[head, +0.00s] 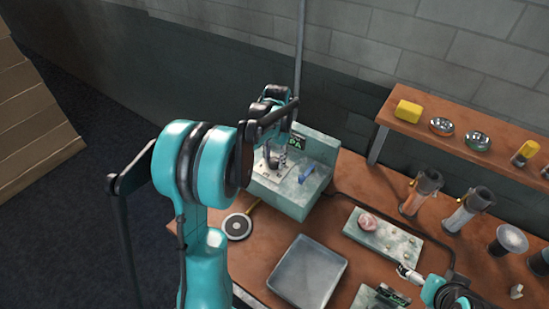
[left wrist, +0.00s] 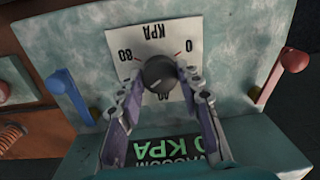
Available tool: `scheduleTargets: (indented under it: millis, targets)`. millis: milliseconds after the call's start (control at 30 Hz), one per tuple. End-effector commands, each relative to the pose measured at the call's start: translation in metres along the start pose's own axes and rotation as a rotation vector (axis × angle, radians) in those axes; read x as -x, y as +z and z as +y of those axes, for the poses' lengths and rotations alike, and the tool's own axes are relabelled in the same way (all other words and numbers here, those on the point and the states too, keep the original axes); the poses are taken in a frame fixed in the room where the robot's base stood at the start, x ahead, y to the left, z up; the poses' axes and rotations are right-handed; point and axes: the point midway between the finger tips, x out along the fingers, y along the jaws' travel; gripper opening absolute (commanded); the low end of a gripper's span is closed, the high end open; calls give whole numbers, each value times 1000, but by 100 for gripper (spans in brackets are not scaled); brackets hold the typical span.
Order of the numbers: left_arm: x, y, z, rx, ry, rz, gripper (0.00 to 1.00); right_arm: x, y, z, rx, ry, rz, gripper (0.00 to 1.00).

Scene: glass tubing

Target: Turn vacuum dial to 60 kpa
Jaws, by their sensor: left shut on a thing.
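The vacuum dial (left wrist: 160,72) is a dark round knob on a pale scale plate (left wrist: 150,38) marked KPA, with 80 and 0 readable upside down in the left wrist view. My left gripper (left wrist: 158,78) has one finger on each side of the knob and is shut on it. A black display with green lettering (left wrist: 165,148) reads KPA with a digit partly hidden by a finger. In the head view the pale green vacuum box (head: 288,195) stands on the table, its dial hidden by my left gripper (head: 271,160). My right gripper (head: 408,274) shows at lower right, its opening unclear.
A blue lever (left wrist: 70,95) and a red lever (left wrist: 280,75) flank the dial. A grey tray (head: 308,270), a round pad (head: 237,226) and a pale board (head: 385,237) lie on the table. A shelf (head: 455,141) holds small items at right.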

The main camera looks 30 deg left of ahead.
Motion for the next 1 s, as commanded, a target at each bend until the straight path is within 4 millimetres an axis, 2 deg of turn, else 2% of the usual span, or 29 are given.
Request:
scheduleTargets:
  millis: [567, 600, 633, 667, 1000]
  targets:
    - [-1, 1, 1, -29, 2, -1, 6, 0, 0, 0, 0, 0, 0, 100]
    - [-1, 1, 1, -29, 1, -1, 46, 0, 0, 0, 0, 0, 0, 100]
    - [-1, 1, 1, -29, 1, -1, 53, 0, 0, 0, 0, 0, 0, 100]
    - [-1, 1, 0, -29, 1, -1, 56, 0, 0, 0, 0, 0, 0, 100]
    - [3, 0, 0, -29, 1, 0, 56, 0, 0, 0, 0, 0, 0, 100]
